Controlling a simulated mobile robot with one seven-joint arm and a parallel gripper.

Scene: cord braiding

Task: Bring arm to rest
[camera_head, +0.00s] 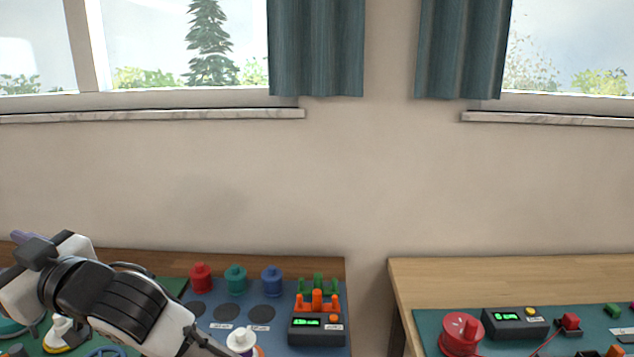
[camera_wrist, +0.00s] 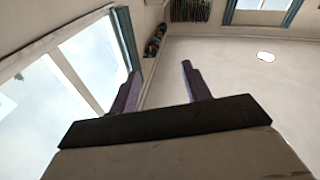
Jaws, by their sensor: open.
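My gripper (camera_wrist: 158,82) shows in the wrist view with its two dark purple fingers spread apart and nothing between them. The wrist view looks toward a window, a wall and the ceiling. In the head view my white and black arm reaches in at the lower left, over the left table. Its gripper end is at the far left, above the table, and one purple finger tip shows there. The other finger is hidden in that view.
The left table holds red (camera_head: 200,278), teal (camera_head: 235,279) and blue (camera_head: 272,281) spools and a dark box (camera_head: 316,331) with a green display. The right table (camera_head: 500,272) holds a red spool (camera_head: 461,333) and another display box (camera_head: 515,322). A gap separates the tables.

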